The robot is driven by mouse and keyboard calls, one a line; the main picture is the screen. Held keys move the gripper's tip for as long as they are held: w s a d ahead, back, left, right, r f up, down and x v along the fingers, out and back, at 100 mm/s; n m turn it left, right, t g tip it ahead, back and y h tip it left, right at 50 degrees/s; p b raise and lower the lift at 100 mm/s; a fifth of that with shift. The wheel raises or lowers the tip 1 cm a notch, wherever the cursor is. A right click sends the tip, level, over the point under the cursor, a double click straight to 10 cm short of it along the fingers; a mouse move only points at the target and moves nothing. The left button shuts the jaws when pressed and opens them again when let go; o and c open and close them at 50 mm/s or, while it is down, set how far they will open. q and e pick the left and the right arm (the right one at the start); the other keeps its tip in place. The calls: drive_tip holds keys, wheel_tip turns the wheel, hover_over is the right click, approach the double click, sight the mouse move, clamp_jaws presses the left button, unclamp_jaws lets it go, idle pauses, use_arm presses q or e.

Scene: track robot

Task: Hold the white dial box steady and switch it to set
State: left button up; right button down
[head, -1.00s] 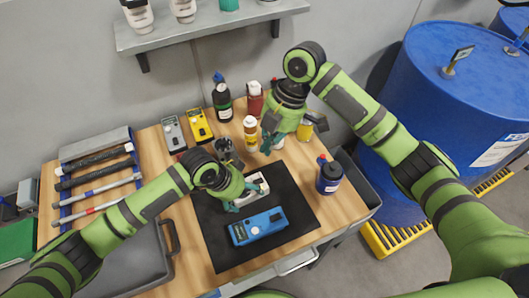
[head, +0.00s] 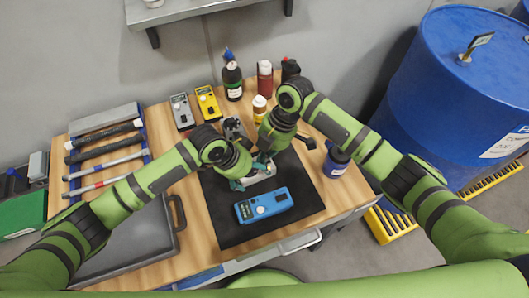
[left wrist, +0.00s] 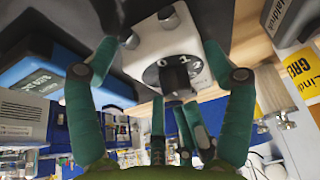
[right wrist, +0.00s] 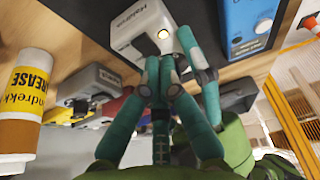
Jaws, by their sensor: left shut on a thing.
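The white dial box (head: 262,182) stands on the black mat (head: 225,228), partly hidden by both grippers in the head view. In the left wrist view the white box (left wrist: 165,38) shows its face with a round black dial (left wrist: 180,75). My left gripper (head: 240,183) is shut on the box, one finger on each side. My right gripper (head: 263,162) is at the dial side, its fingertips close together near the dial. In the right wrist view the box (right wrist: 140,38) has a lit round button on top. Whether the right fingers touch the dial is hidden.
A blue device (head: 264,206) lies on the mat just in front of the box. A dark blue bottle (head: 336,163) stands at right. Several bottles and a yellow meter (head: 207,102) stand behind. A grey tray (head: 130,240) is at left.

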drive_tip(key=shift+s+a+f, duration=0.1)
drive_tip(key=shift+a+f, duration=0.1)
drive_tip(key=shift+f, duration=0.25)
drive_tip(key=shift+d, duration=0.2)
drive_tip(key=shift+w+d+r, duration=0.1)
drive_tip(key=shift+w+d, duration=0.2)
drive_tip(key=shift+d, duration=0.35)
drive_tip(key=shift+r, duration=0.1)
